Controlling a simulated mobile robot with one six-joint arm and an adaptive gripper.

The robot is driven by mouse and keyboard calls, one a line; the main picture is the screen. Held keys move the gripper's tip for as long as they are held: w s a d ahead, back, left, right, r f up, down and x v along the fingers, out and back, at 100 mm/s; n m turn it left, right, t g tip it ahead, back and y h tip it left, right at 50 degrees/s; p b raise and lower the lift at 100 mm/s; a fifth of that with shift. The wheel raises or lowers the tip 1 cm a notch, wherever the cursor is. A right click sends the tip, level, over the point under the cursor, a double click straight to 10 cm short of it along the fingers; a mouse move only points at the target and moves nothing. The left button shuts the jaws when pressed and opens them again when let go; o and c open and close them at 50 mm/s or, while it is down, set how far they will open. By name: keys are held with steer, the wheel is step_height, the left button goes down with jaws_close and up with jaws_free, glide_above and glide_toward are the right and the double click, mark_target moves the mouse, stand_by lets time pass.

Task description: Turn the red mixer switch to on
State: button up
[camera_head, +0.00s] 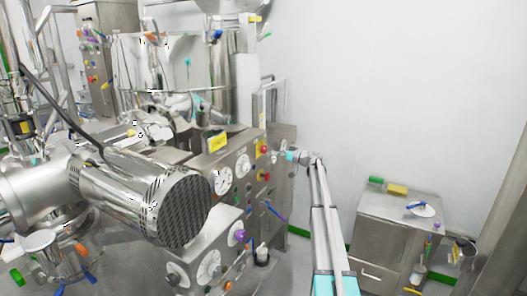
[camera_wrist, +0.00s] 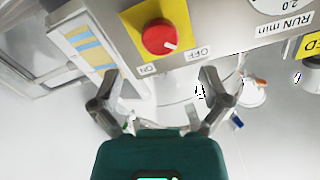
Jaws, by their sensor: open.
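The red mixer switch (camera_wrist: 159,37) is a round red knob on a yellow plate (camera_wrist: 183,20). Its white mark points toward the OFF label (camera_wrist: 197,53); the ON label (camera_wrist: 148,69) is at its lower left. The wrist view shows the panel lettering upside down. My gripper (camera_wrist: 160,78) is open, its two fingers spread just below the knob in the picture, with nothing between them. In the head view, the gripper (camera_head: 297,157) is to the right of the steel control panel, near a red knob on yellow (camera_head: 264,149), apparently the same switch.
The steel panel carries dials (camera_head: 223,181) and several knobs. A large motor housing (camera_head: 130,195) stands at the left front. A steel cabinet (camera_head: 385,228) with small items on top stands at the right. A steel plate (camera_head: 284,140) rises behind the gripper.

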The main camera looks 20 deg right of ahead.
mark_target(266, 150)
steer(key=shift+x, duration=3.55)
steer(key=c, duration=1.1)
steer(key=shift+m, duration=0.4)
steer(key=shift+c, duration=0.2)
steer(key=m, duration=0.8)
steer(key=shift+d+m, duration=0.1)
steer(key=shift+m, duration=0.3)
steer(key=m, duration=0.4)
steer(key=shift+m, duration=2.3)
